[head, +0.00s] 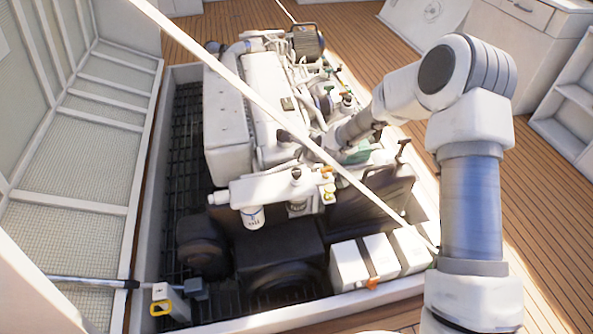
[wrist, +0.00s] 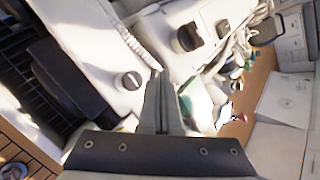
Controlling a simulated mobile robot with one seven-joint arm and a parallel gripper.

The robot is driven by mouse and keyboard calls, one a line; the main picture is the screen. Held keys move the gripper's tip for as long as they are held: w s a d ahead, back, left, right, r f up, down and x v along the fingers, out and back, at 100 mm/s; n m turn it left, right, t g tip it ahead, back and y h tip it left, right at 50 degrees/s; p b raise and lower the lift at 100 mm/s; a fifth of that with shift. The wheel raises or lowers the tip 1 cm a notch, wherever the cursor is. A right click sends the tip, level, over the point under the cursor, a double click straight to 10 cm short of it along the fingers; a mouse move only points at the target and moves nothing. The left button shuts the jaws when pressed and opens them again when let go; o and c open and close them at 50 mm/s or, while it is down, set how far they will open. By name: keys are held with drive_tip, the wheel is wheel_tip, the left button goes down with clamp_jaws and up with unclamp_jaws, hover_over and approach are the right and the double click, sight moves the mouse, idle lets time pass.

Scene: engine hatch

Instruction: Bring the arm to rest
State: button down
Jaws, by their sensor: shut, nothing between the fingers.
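My gripper (wrist: 162,78) shows in the wrist view with its two grey fingers together and nothing between them. It is over the white engine (head: 265,95), whose top with caps and hoses fills much of the wrist view (wrist: 125,78). In the head view my arm (head: 470,200) rises at the right, bends at the elbow and reaches left and down over the engine. The fingertips are hard to pick out there against the engine parts. I cannot tell how much gap lies between them and the engine.
The engine sits in an open hatch with a raised white rim (head: 145,190). A raised hatch cover (head: 75,125) stands at the left. A pale rod (head: 235,80) crosses diagonally above the engine. White batteries (head: 378,258) lie at the front right. Wooden deck (head: 545,235) is clear at the right.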

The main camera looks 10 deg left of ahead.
idle(0.4)
drive_tip(key=shift+d+r, duration=0.15)
drive_tip(key=shift+r, duration=0.25)
drive_tip(key=s+d+r+n+h, duration=0.2)
drive_tip(key=s+d+r+n, duration=0.3)
drive_tip(key=d+r, duration=0.4)
drive_tip(key=s+d+r+n+h, duration=0.1)
drive_tip(key=s+d+r+n, duration=0.45)
drive_tip(key=r, duration=0.65)
drive_tip(key=s+d+r+n+g+h, duration=0.1)
drive_tip(key=s+d+r+n, duration=0.25)
drive_tip(key=s, duration=0.45)
drive_tip(key=s+d+r+n+h+p, duration=0.1)
drive_tip(key=s+d+r+n, duration=0.15)
drive_tip(key=s+d, duration=0.4)
drive_tip(key=s+d+r+n+g+h, duration=0.1)
drive_tip(key=s+d+r+n, duration=0.2)
drive_tip(key=s, duration=0.7)
wheel_tip(320, 180, up, 20)
drive_tip(key=p, duration=2)
drive_tip(key=shift+d+r+p, duration=0.15)
drive_tip(key=shift+p, duration=0.25)
drive_tip(key=shift+w, duration=0.1)
